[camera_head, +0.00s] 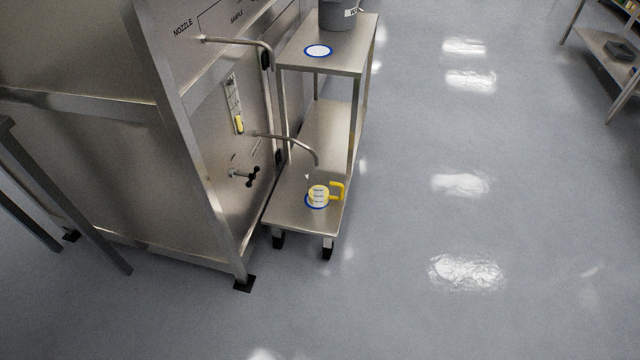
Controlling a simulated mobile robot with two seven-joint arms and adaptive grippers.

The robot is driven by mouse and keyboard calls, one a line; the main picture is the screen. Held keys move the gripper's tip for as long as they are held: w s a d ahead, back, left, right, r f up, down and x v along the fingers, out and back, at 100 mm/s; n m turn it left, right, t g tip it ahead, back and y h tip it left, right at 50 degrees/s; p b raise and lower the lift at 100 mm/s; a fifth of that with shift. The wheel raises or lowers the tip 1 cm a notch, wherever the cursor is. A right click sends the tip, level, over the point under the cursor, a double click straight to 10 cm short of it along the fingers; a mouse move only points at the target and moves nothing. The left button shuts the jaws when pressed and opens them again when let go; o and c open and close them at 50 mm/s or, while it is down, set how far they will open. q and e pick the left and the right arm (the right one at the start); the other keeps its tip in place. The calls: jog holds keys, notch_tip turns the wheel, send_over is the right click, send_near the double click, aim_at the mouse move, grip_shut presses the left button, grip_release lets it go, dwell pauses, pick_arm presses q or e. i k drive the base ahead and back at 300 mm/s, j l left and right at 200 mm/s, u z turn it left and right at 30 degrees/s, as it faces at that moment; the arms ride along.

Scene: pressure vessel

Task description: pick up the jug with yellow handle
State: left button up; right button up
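The jug (318,195) is small and pale, with a yellow rim and a yellow handle (339,190) that points right. It stands upright on a blue-ringed mark on the low front shelf (285,215) of a steel stand. The end of a bent metal spout (297,142) hangs just above and behind it. Neither of my grippers is in the head view.
A large steel vessel cabinet (110,190) with a valve knob (249,176) stands left of the jug. The stand's upper shelf (345,50) holds a grey container (338,14). The floor (440,230) to the right and front is clear. A table (605,45) stands far right.

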aim_at(319, 182)
jog(key=i+l+u, duration=0.25)
jog(key=u, duration=0.15)
jog(key=i+l+u, duration=0.15)
jog(key=l+u, duration=0.3)
jog(key=i+l+u, duration=0.15)
jog(key=l+u, duration=0.25)
